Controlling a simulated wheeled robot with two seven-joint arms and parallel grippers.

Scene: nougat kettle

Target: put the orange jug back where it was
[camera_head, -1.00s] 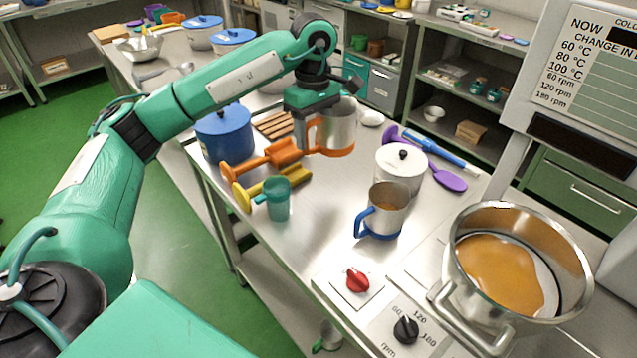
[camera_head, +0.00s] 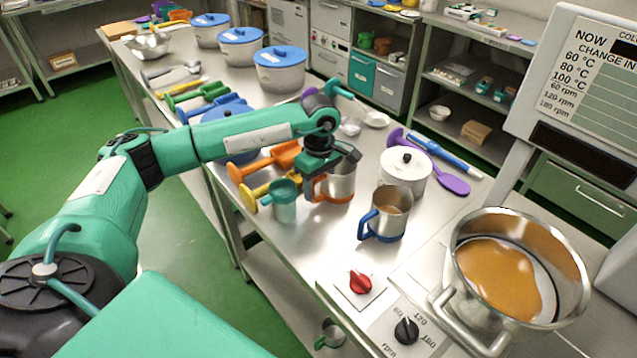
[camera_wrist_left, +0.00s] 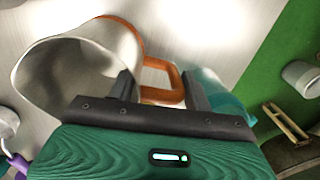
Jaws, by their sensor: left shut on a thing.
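The orange jug (camera_head: 341,182) is a steel jug with an orange base band and an orange handle. My left gripper (camera_head: 318,180) is shut on its handle. The jug is upright, at or just above the steel table, between the teal jug (camera_head: 284,203) and the white-lidded pot; I cannot tell whether it touches the table. In the left wrist view the jug (camera_wrist_left: 80,75) shows its open mouth, and its orange handle (camera_wrist_left: 165,80) lies between the fingers (camera_wrist_left: 160,90). My right gripper is not in view.
The blue-handled jug (camera_head: 385,213) stands close in front, and the white-lidded pot (camera_head: 404,172) stands to the right. Orange (camera_head: 262,162) and yellow (camera_head: 250,194) scoops lie left. A kettle of orange mass (camera_head: 500,280) is at the right. Bare table shows before the teal jug.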

